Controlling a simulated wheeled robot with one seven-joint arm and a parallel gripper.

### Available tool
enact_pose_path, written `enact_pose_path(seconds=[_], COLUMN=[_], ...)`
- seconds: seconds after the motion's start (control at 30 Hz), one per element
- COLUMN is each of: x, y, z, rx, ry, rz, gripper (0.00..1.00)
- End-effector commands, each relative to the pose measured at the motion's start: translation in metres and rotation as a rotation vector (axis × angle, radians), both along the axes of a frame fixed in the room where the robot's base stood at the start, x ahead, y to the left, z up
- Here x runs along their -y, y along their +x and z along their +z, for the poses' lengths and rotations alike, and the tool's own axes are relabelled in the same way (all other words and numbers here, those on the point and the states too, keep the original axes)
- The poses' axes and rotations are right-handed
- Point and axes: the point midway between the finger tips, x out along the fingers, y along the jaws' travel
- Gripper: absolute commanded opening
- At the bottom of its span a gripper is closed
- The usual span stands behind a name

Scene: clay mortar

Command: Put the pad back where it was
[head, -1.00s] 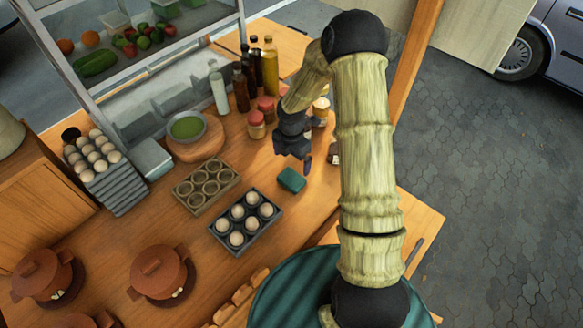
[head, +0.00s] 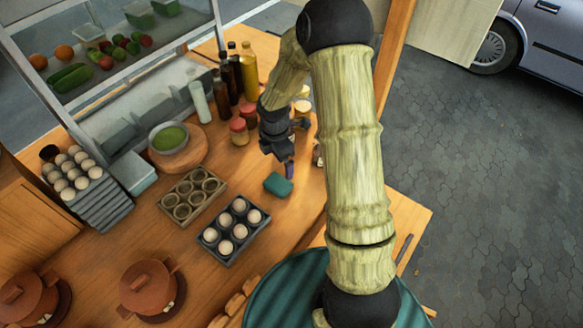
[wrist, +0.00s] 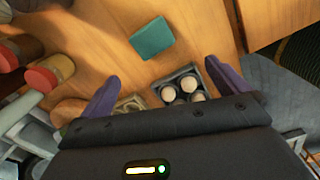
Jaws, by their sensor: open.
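The pad is a small teal block (head: 278,184) lying flat on the wooden counter, right of the dark egg tray. It also shows in the wrist view (wrist: 152,38), beyond my fingertips and apart from them. My gripper (head: 280,170) is above the counter just behind the pad, close to it in the head view. In the wrist view its two purple fingers (wrist: 165,82) stand wide apart with nothing between them. Part of the gripper is hidden by its own wrist in the head view.
A dark tray with several eggs (head: 208,236) and an empty cup tray (head: 163,207) stand left of the pad. Red-lidded jars (head: 239,131) and tall bottles (head: 250,75) stand behind. Clay pots (head: 146,285) are at the front left. Bare counter surrounds the pad.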

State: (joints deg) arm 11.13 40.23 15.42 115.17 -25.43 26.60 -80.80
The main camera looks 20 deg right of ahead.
Motion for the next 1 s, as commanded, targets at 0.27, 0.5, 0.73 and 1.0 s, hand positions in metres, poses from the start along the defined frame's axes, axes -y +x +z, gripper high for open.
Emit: enact_pose_path(seconds=[0.27, 0.5, 0.73, 1.0], x=[0.001, 0.0, -0.001, -0.001], y=[-0.058, -0.116, -0.157, -0.161], z=[0.075, 0.121, 0.141, 0.142], rx=[0.091, 0.158, 0.168, 0.165], ry=[0.02, 0.12, 0.231, 0.244], rz=[-0.693, -1.321, -1.759, -1.813], gripper=[1.0, 1.0, 1.0, 1.0])
